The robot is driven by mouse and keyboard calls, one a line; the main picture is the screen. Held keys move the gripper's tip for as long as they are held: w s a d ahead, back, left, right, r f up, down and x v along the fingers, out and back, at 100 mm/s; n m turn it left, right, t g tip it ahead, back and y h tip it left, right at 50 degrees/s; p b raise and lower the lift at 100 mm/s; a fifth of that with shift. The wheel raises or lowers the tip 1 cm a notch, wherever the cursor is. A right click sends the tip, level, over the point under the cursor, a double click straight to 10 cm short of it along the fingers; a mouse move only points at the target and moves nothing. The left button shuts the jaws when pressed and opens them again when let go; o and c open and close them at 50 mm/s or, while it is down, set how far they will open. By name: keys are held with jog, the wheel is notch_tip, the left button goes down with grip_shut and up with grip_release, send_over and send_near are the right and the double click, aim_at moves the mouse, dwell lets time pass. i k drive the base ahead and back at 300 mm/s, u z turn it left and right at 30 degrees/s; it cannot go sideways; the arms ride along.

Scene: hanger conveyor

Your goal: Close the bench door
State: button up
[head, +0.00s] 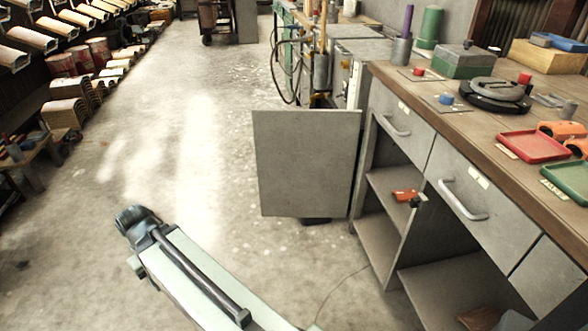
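The bench door (307,163), a flat grey panel, stands open at the left end of the workbench. It swings out from the bench's near left cabinet into the aisle, its broad face towards me. The cabinet opening (381,225) beside it is uncovered and shows a shelf. My pale green arm reaches in from the bottom edge, and its dark end (132,217) is left of the door, well apart from it. I cannot make out fingers there or whether they are open or shut.
A red tool (407,197) lies on the cabinet shelf. The bench top (470,115) carries a red tray (533,146), a green tray (570,180) and other items. Drawers with handles line its front. The floor (180,150) left of the door is clear. Racks and cans stand along the far left.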

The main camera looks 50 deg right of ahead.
aim_at(305, 159)
jog(key=u, duration=0.05)
jog(key=i, duration=5.75)
jog(key=z, duration=4.8)
jog(key=i, duration=1.05)
jog(key=z, duration=0.1)
